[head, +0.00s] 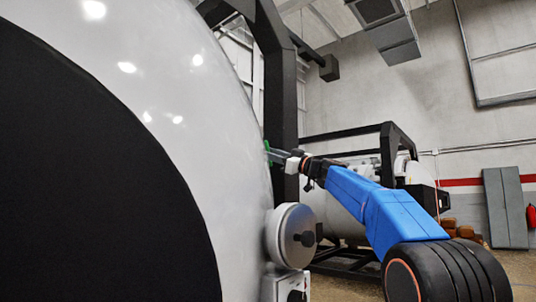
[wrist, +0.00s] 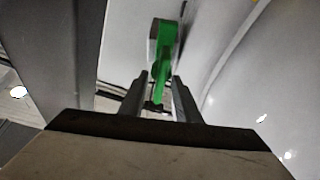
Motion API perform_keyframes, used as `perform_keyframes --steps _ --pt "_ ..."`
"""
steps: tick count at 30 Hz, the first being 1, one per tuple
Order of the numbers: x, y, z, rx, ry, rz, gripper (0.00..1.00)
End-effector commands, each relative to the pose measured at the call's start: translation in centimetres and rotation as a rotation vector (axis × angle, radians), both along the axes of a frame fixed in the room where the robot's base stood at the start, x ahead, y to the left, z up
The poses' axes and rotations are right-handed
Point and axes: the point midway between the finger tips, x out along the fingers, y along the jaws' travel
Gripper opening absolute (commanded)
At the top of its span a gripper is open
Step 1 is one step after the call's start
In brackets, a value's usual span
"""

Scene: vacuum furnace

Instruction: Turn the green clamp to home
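The green clamp (wrist: 166,38) is on the white curved furnace wall in the wrist view, with a pale block at its upper left. Its narrow lower handle reaches down between the two fingers of my gripper (wrist: 159,76). The fingers stand apart, with a small gap visible on each side of the handle. In the head view only a thin green edge of the clamp (head: 267,146) shows at the vessel's right edge, and my gripper (head: 278,155) reaches to it from the right. The fingertips hide part of the clamp there.
The large white vessel (head: 225,120) with a black front fills the left. A round metal port (head: 295,236) sticks out below my gripper. A black frame post (head: 281,100) stands close behind it. A second vessel (head: 345,208) in a black frame stands further back.

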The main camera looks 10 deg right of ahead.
Motion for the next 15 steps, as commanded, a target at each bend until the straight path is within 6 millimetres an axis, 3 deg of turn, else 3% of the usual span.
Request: perform_keyframes --steps 12,13,15 --pt "0.56 0.57 0.34 0.001 -0.001 0.000 0.30" --pt "0.56 0.56 0.33 0.001 -0.001 0.000 0.27" --pt "0.56 0.56 0.33 0.001 -0.001 0.000 0.11"
